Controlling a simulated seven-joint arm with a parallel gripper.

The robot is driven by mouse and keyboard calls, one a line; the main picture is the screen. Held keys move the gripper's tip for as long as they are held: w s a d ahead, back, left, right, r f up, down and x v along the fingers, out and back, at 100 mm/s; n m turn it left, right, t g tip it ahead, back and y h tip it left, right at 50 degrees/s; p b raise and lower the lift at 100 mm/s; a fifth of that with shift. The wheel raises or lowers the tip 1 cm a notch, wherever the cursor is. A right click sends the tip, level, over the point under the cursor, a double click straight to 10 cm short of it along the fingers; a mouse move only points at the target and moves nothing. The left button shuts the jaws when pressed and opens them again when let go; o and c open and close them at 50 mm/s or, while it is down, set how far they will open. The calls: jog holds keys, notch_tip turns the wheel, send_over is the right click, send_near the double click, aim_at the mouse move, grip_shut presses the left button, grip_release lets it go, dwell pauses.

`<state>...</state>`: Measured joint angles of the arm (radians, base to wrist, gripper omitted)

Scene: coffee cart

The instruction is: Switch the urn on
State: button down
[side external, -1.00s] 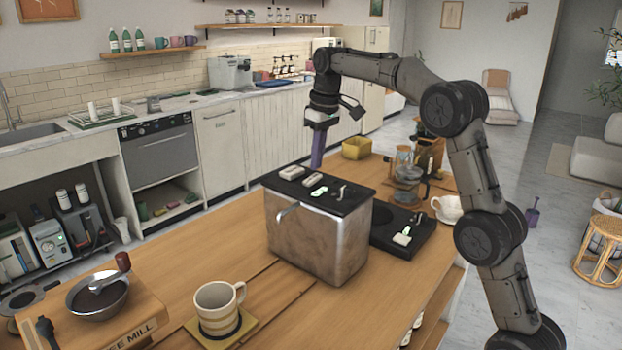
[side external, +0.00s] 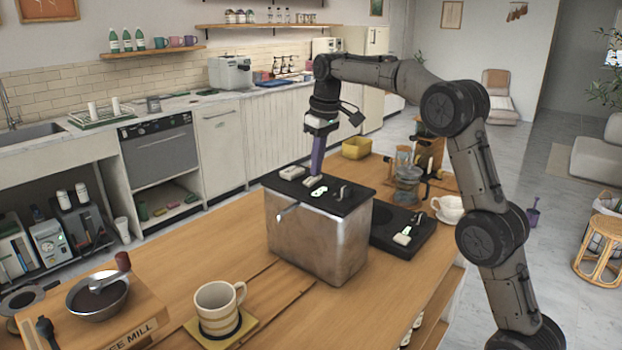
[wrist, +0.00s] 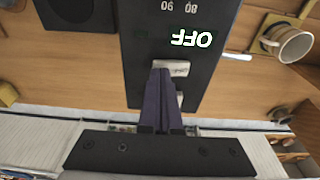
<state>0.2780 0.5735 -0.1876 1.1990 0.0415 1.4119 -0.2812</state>
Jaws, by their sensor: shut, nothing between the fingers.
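The urn (side external: 318,240) is a metal box with a black top panel (side external: 335,207) on the wooden counter. The panel carries two pale switches, one at the back left (side external: 291,173) and one nearer the middle (side external: 314,182), and a small lit display (side external: 318,191). In the wrist view the display (wrist: 191,38) reads OFF, upside down. My gripper (side external: 317,173) is shut and empty, pointing down at the panel. In the wrist view its fingertips (wrist: 161,70) are at a pale switch (wrist: 175,66) and partly cover it. I cannot tell whether they touch it.
A black hotplate-like unit (side external: 385,240) stands right of the urn, with a white cup (side external: 449,208) beyond it. A striped mug (side external: 218,310) sits on a mat in front. A yellow container (side external: 356,147) is behind.

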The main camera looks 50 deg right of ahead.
jog(key=shift+f, duration=0.25)
jog(key=shift+r, duration=3.55)
jog(key=shift+a, duration=0.15)
